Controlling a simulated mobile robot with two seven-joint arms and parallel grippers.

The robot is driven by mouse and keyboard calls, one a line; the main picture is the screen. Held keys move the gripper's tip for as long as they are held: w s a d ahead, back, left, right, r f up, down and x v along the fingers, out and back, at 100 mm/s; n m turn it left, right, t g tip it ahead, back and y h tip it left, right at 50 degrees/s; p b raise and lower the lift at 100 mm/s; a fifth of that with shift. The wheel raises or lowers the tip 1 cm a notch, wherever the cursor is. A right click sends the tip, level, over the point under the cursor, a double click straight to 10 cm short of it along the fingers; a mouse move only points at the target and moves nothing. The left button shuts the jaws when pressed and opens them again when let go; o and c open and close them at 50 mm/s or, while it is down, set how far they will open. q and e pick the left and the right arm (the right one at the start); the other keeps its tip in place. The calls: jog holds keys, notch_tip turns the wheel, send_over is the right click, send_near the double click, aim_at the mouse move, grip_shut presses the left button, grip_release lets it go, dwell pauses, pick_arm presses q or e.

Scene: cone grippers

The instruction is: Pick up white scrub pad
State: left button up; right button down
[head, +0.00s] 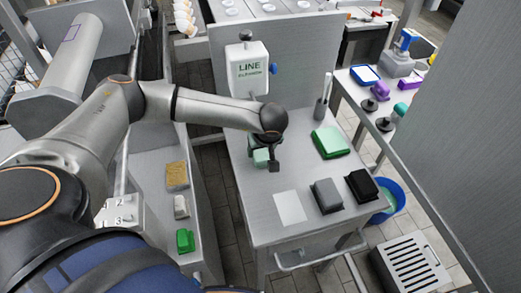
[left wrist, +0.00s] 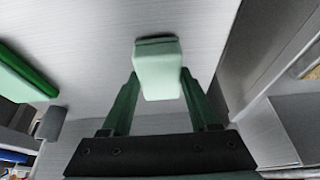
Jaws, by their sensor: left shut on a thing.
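My left gripper (head: 266,158) is over the back left of the grey table. It is shut on a pale mint-green block (head: 260,156). In the left wrist view this block (left wrist: 158,75) sits between the two green fingers, with a dark strip along its far end. A flat white square (head: 290,207), possibly the white scrub pad, lies on the table in front of the gripper. A grey pad (head: 327,195) and a black pad (head: 362,185) lie to its right. My right gripper is not in view.
A blue bucket (head: 389,200) is beyond the right edge.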

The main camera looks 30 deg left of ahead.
aim_at(261, 152)
pick_arm(q)
jog(key=shift+s+d+r, duration=0.1)
jog(key=shift+d+r, duration=0.05)
jog(key=shift+r, duration=0.2)
notch_tip(261, 152, up, 6)
jog(key=shift+f+b, duration=0.2)
jog(key=shift+b, duration=0.15)
jog(key=s+d+b, duration=0.3)
jog(key=s+d, duration=0.9)
jog(key=d, duration=0.2)
jog(key=shift+s+d+r, duration=0.15)
jog(key=shift+s+d, duration=0.15)
jog(key=o, duration=0.7)
jog(key=c, duration=0.6)
